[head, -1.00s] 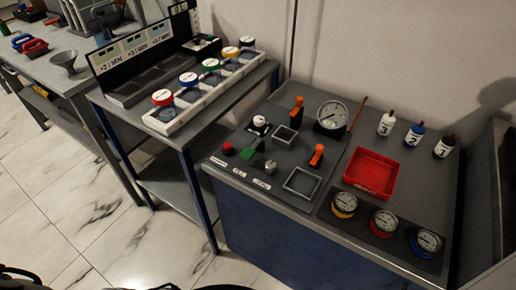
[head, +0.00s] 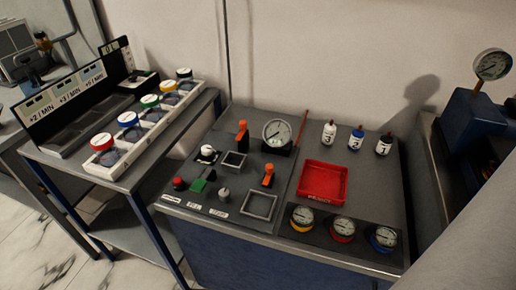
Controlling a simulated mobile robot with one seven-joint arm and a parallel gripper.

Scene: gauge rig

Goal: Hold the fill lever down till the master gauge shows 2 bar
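The bench rig has a green lever (head: 200,184) behind a small label that seems to read FILL. I take it as the fill lever; no gripper touches it. A large white dial (head: 277,132) stands upright at the back of the panel and looks like the master gauge. Its numbers and reading are too small to make out. A red knob (head: 179,183) is left of the green lever and a grey knob (head: 224,194) is right of it. My gripper is not in view.
Two orange handles (head: 242,131) (head: 268,175) and two square frames sit on the panel. A red tray (head: 323,180), three small gauges (head: 343,229) and three numbered bottles (head: 356,139) are to the right. A side table (head: 60,152) with coloured-lidded jars stands left.

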